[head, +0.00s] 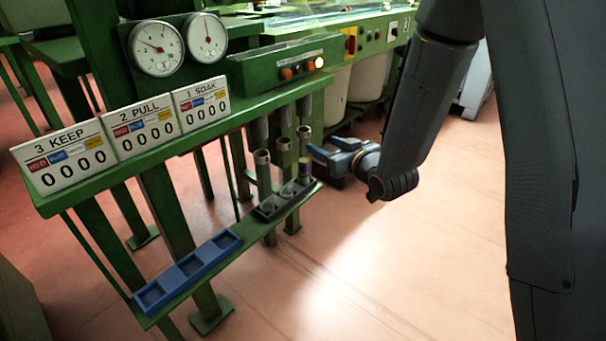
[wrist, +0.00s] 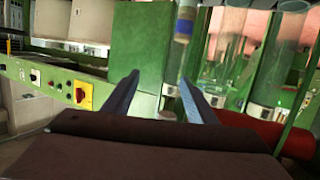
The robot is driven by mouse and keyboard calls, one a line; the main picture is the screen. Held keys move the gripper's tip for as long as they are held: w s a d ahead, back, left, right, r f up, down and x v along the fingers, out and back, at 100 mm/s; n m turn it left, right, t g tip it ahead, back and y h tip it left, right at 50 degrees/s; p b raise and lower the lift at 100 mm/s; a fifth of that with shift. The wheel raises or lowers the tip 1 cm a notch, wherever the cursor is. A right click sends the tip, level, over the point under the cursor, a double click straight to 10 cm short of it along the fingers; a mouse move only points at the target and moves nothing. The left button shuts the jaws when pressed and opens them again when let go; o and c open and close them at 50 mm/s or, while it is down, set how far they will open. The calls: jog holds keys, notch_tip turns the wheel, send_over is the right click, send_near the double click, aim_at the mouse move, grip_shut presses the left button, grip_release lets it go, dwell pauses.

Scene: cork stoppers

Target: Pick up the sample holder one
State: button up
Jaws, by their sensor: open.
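My gripper (head: 322,152) is at the right of the green rig in the head view, beside the tubes. In the wrist view my gripper (wrist: 160,79) has its two fingers apart with nothing between the tips. A small banded cylinder (head: 305,170) stands at the right end of a black rack (head: 268,213), below and left of the gripper. A blue-banded tube (wrist: 184,24) shows beyond the right finger in the wrist view. No holder is marked one, so I cannot tell which it is.
A blue tray (head: 187,268) with three empty compartments lies on the lower green shelf. Counter cards labelled soak (head: 202,101), pull (head: 139,124) and keep (head: 65,158) stand on the upper shelf. Clear tubes (wrist: 277,65) stand at right in the wrist view. The floor right of the rig is clear.

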aim_at(308, 158)
jog(key=a+f+y+b, duration=0.1)
jog(key=f+b, duration=0.1)
jog(key=w+a+f+y+b, duration=0.1)
jog(key=f+b, duration=0.1)
jog(key=a+f+n+t+y+b, duration=0.1)
jog(key=a+f+b, duration=0.1)
jog(key=shift+w+f, duration=0.1)
jog(key=shift+w, duration=0.25)
jog(key=b+x, duration=0.4)
jog(key=x, duration=0.3)
jog(key=shift+w+a, duration=0.3)
jog(key=c, duration=1.2)
